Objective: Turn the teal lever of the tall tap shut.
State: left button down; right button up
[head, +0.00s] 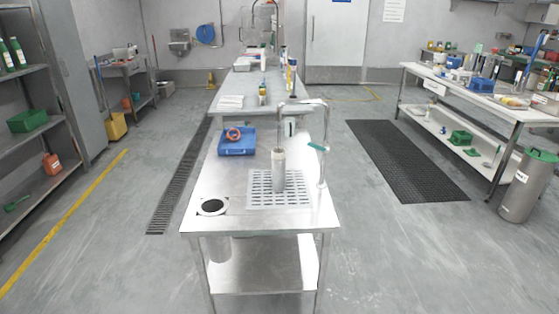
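The tall tap (325,125) stands at the right side of the near steel table. Its neck rises, bends left and ends over a drain grate (258,202). The teal lever (318,147) sticks out to the left from the tap's upright, partway up. A grey cylindrical vessel (279,172) stands upright on the grate, under the spout. I cannot tell whether water runs from the spout. Neither of my grippers is in the head view.
A blue case (237,143) with an orange ring (233,133) lies at the table's back left. A round dark-centred opening (212,207) is at the front left. Black floor matting (405,160) and a cluttered bench (480,95) are to the right.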

aim_at(323, 149)
jog(key=i+l+u, duration=0.1)
jog(key=i+l, duration=0.8)
jog(key=l, duration=0.15)
